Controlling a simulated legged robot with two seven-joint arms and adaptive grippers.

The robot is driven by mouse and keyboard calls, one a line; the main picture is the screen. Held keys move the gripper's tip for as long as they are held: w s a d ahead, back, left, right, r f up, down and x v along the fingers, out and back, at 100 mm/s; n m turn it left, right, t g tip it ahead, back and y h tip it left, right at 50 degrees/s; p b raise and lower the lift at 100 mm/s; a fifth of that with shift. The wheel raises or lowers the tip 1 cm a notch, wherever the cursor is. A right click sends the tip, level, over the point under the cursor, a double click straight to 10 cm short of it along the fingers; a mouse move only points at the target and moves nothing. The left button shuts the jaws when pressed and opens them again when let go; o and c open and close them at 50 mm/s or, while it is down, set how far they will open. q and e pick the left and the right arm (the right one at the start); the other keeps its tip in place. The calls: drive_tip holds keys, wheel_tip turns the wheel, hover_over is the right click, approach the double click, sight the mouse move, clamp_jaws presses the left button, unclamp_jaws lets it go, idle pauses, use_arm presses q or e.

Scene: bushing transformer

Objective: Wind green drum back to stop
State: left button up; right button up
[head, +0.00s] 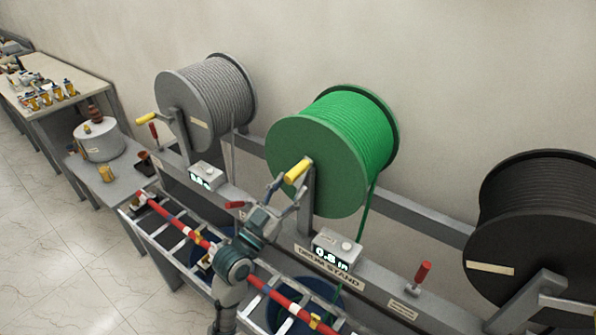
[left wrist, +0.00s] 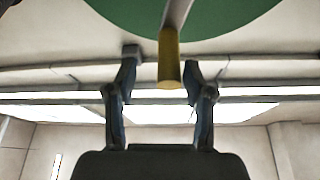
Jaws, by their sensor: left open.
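The green drum (head: 318,165) is wound with green cable and sits on the stand in the middle of the head view. Its yellow crank handle (head: 298,171) sticks out from the near face. A strand of green cable (head: 368,215) hangs down at its right. My left gripper (head: 287,190) is open at the handle. In the left wrist view the yellow handle (left wrist: 169,60) lies between the two spread fingers, with the green drum (left wrist: 200,15) above; no grip shows. The counter box (head: 338,250) below the drum shows a lit reading, perhaps 0.8 m. My right gripper is not in view.
A grey drum (head: 215,105) stands at left and a black drum (head: 540,225) at right. Red levers stand along the rail, one at right (head: 422,273). A red-and-white pole (head: 185,230) lies across the ladder-like frame below my arm. A table (head: 60,85) stands far left.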

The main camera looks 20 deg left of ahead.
sight(297, 173)
use_arm(q)
drive_tip(key=w, duration=0.1)
drive_tip(key=w+r, duration=0.1)
drive_tip(key=w, duration=0.2)
drive_tip(key=shift+w+r+p, duration=0.25)
drive_tip(key=shift+p, duration=0.15)
drive_tip(key=shift+a, duration=0.3)
drive_tip(key=shift+d, duration=0.4)
drive_tip(key=c, duration=0.5)
drive_tip(key=shift+s+d, duration=0.1)
drive_tip(key=shift+d, duration=0.2)
drive_tip(key=c, duration=0.3)
drive_tip(key=shift+d+r, duration=0.1)
drive_tip(key=shift+d, duration=0.05)
clamp_jaws()
drive_tip(key=shift+a, duration=0.2)
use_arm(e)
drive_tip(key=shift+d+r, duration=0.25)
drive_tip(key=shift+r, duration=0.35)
